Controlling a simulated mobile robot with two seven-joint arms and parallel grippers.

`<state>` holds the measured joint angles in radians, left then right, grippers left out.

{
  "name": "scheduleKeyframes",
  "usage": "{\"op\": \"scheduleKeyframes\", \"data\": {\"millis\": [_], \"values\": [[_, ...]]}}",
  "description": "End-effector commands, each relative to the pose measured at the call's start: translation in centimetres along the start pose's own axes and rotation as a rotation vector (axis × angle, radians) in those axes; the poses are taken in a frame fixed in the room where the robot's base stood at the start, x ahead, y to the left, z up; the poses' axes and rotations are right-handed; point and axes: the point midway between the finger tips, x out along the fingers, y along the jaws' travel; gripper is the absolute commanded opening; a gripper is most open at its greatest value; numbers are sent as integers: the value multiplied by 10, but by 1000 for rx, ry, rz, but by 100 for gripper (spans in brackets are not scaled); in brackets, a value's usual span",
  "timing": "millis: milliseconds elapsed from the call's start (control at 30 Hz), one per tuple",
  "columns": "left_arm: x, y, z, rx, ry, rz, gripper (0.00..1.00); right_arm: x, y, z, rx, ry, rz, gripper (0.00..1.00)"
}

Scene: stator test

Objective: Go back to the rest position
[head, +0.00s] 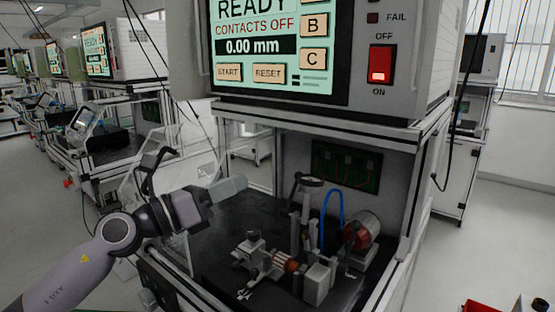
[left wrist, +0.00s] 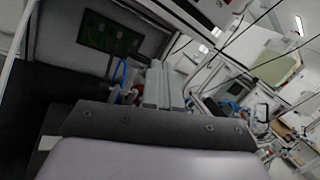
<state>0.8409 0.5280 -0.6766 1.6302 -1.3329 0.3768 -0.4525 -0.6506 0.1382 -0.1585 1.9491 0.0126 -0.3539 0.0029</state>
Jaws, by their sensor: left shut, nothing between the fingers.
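My left arm comes in from the left in the head view, and its gripper (head: 230,187) is at the front left of the test station's open bay. In the left wrist view the grey fingers (left wrist: 165,88) are together with nothing between them. The gripper looks apart from the fixture, though depth is hard to judge. The fixture (head: 285,262) stands on the dark bay floor, with a copper-coloured wound part (head: 286,261) in it. My right gripper is not in view.
The tester's screen (head: 270,45) reads READY, CONTACTS OFF, 0.00 mm. A red switch (head: 380,64) sits right of it. A clear panel (head: 165,165) is near my left forearm. A frame post (head: 408,190) bounds the bay's right. A red bin (head: 482,306) is at lower right.

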Motion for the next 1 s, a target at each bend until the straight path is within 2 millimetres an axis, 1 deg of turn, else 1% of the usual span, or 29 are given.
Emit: {"op": "scheduleKeyframes", "data": {"millis": [33,67,167,267,300,367,433,567,600,667,700,767,800,900,1000], "values": [[-4,-6,-5,-117,-80,-3,0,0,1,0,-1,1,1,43],[-7,-8,-5,-187,-131,1,0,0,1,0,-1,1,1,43],[-23,-7,-6,-429,-301,30,0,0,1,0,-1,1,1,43],[-46,3,-12,-677,-464,89,0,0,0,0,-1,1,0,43],[-56,9,-16,-778,-529,120,0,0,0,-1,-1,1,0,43],[-75,19,-27,-926,-621,177,0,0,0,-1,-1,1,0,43],[-98,31,-44,-1095,-725,254,0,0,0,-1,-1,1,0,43],[-146,50,-89,-1402,-907,432,0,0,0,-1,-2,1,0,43],[-162,53,-106,-1491,-959,497,0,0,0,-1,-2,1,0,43],[-187,55,-133,-1622,-1034,600,0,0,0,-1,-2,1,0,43],[-203,54,-152,-1704,-1083,674,0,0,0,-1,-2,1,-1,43],[-228,49,-180,-1823,-1152,792,0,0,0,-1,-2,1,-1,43],[-244,43,-200,-1898,-1194,876,0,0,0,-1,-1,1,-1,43],[-280,22,-242,-2050,-1283,1077,0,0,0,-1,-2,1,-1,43],[-308,-3,-274,-2158,-1344,1258,0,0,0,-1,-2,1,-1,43]]}}
